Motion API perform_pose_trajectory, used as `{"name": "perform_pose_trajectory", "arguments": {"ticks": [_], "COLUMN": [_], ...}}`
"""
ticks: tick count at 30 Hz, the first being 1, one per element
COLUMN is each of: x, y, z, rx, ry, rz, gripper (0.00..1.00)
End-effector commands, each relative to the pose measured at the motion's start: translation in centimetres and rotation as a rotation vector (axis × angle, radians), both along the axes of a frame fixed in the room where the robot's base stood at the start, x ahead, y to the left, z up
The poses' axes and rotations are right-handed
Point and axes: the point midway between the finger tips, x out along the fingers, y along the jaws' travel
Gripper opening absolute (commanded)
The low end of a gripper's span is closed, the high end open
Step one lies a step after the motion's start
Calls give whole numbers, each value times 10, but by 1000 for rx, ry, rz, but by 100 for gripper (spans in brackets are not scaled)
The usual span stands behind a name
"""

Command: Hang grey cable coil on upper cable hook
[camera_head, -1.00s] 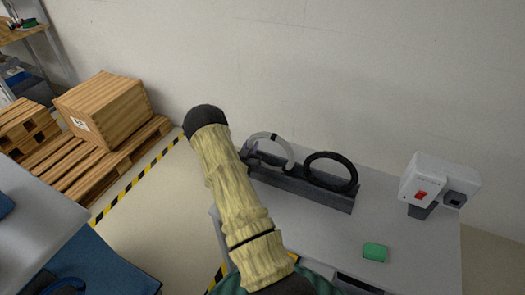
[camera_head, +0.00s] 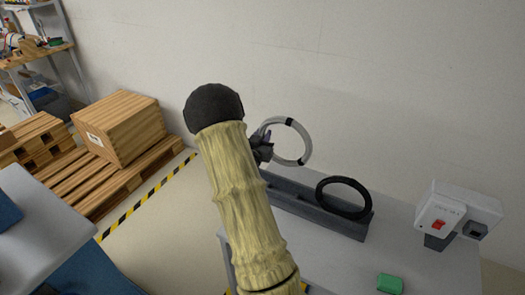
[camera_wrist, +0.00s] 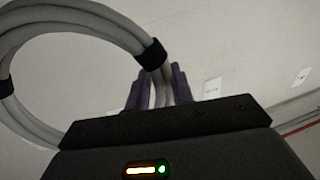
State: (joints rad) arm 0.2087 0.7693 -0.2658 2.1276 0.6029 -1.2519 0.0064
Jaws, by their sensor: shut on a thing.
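The grey cable coil (camera_head: 305,137) is a ring with black ties, held upright above the dark rack on the cart. My gripper (camera_head: 265,145) is shut on the coil's left side in the head view, partly hidden by my arm. In the wrist view the coil (camera_wrist: 92,18) fills the upper left, and its strands pass between the purple fingers of my gripper (camera_wrist: 160,88). No cable hook can be made out in either view.
A black coil (camera_head: 344,198) stands in the dark rack (camera_head: 300,203) on the grey cart top. A white box with a red switch (camera_head: 455,212) and a green block (camera_head: 390,284) are to the right. A wooden crate (camera_head: 120,130) sits on pallets at left. The wall behind looks bare.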

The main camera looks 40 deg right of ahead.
Motion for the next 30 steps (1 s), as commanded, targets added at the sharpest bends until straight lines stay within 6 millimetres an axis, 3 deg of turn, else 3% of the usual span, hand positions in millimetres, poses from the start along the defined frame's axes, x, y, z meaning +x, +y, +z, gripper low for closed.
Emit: {"name": "perform_pose_trajectory", "arguments": {"ticks": [3,7,30], "x": [0,0,0], "y": [0,0,0], "z": [18,26,28], "rx": [-3,-2,-2], "ry": [-3,-2,0], "rz": [0,-1,-1], "gripper": [0,0,0]}}
